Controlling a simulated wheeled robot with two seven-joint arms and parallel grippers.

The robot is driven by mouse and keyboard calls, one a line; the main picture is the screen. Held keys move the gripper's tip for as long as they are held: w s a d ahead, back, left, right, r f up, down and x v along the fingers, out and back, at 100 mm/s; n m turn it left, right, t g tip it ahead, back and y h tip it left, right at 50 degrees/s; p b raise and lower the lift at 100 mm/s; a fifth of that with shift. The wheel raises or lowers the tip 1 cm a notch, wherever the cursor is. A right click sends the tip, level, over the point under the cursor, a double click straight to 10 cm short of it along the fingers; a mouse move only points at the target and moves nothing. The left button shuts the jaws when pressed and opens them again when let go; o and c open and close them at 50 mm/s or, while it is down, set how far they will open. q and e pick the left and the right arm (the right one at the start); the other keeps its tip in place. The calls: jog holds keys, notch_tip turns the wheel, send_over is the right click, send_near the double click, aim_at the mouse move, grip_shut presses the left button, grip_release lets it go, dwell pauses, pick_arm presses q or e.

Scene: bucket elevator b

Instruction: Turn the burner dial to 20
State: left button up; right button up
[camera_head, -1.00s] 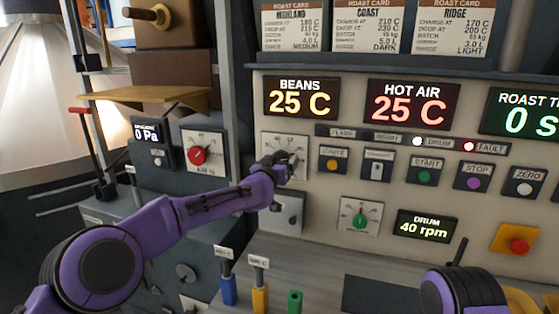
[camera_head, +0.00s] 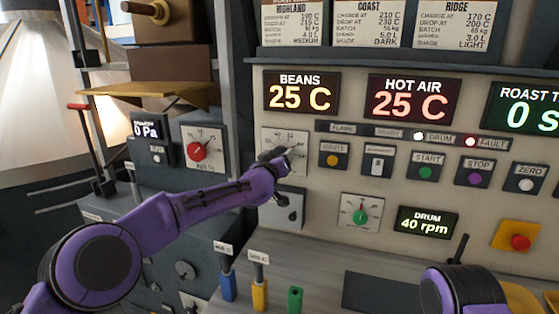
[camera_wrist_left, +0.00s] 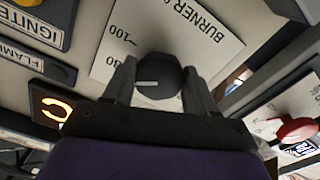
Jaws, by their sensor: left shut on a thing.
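The burner dial is a dark round knob (camera_wrist_left: 158,78) with a white pointer line, on a white plate (camera_wrist_left: 185,35) marked BURNER, with 80 and 100 readable in the left wrist view. My left gripper (camera_wrist_left: 158,85) is shut on the knob, one finger on each side. In the head view, my left gripper (camera_head: 280,158) covers the knob and part of the burner plate (camera_head: 270,136). The 20 mark cannot be read. My right gripper is out of view; only part of my right arm shows at the lower right.
The air dial (camera_head: 197,151) with a red knob is left of the burner plate. The ignite button (camera_head: 333,160) is close on its right. A green-knobbed dial (camera_head: 360,215) and the drum display (camera_head: 428,222) sit below. Coloured handles stand on the ledge.

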pick_arm(q)
jog(key=n+b, duration=0.7)
jog(key=n, duration=1.6)
jog(key=shift+r, duration=0.15)
jog(key=shift+n, duration=0.3)
jog(key=o, duration=1)
jog(key=shift+o, duration=0.2)
jog(key=shift+s, duration=0.1)
jog(key=b+v, duration=0.6)
jog(key=v, duration=0.4)
jog(key=shift+s, duration=0.2)
